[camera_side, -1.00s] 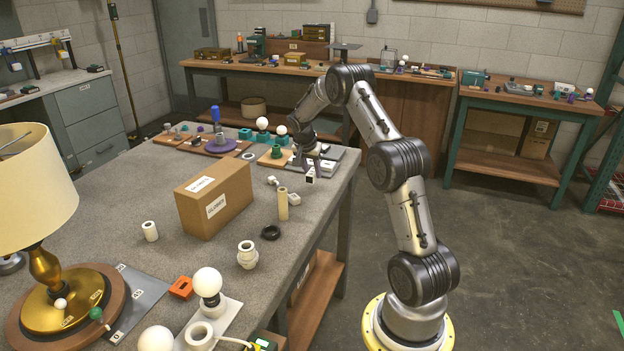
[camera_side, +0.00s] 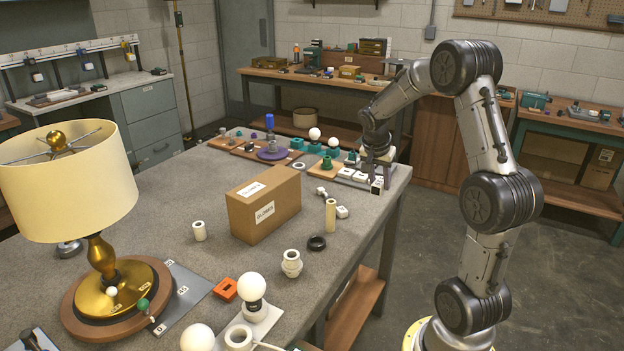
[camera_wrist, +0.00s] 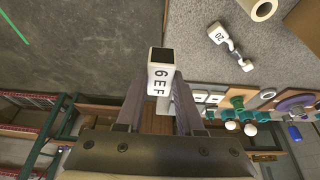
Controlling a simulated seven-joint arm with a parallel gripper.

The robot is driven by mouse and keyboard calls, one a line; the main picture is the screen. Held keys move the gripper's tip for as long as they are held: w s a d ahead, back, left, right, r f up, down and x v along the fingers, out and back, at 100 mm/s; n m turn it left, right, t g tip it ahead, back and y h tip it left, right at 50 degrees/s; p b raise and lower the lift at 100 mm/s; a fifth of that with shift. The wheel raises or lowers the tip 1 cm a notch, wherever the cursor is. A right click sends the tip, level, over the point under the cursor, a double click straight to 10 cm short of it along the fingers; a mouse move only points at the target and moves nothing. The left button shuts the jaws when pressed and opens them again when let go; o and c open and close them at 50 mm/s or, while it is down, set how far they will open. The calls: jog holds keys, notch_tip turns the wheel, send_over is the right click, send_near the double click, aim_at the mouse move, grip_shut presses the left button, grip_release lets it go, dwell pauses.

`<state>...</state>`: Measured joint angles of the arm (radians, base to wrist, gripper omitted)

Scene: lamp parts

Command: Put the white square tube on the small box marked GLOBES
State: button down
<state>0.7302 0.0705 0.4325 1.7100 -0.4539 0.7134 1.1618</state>
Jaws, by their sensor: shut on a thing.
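The white square tube (camera_side: 377,187) is held in my gripper (camera_side: 376,172) at the table's right edge. In the wrist view the tube (camera_wrist: 161,70) sits between the fingertips of my gripper (camera_wrist: 158,92). Its dark open end faces the camera and black lettering shows on its side. My gripper is shut on it. The brown cardboard box marked GLOBES (camera_side: 262,208) stands closed on the table, left of and nearer than my gripper. A white label is on its top and another on its front. Nothing rests on its top.
Between gripper and box lie small white fittings (camera_side: 322,192), an upright cream tube (camera_side: 330,216) and a black ring (camera_side: 316,243). A white jar-like part (camera_side: 291,264) stands in front. Bulbs and parts on boards (camera_side: 318,150) fill the far end. A lamp (camera_side: 98,265) stands at left.

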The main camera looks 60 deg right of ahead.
jog(key=shift+s+a, duration=0.1)
jog(key=shift+s, duration=0.1)
jog(key=shift+r+n, duration=0.35)
jog(key=shift+n, duration=0.05)
jog(key=w+a+r+n+t+y, duration=0.1)
jog(key=w+a+r+n+t, duration=0.2)
jog(key=w+a+r+n, duration=0.9)
jog(key=m, duration=0.4)
send_near(264, 180)
jog(key=shift+w+d+f, duration=0.45)
jog(key=shift+d+f, duration=0.3)
jog(key=shift+d, duration=0.2)
jog(key=shift+w+d+f, duration=0.1)
jog(key=shift+w+f, duration=0.05)
jog(key=shift+f, duration=0.75)
jog(key=shift+w+f, duration=0.1)
jog(key=shift+f, duration=0.85)
jog(key=shift+f, duration=0.1)
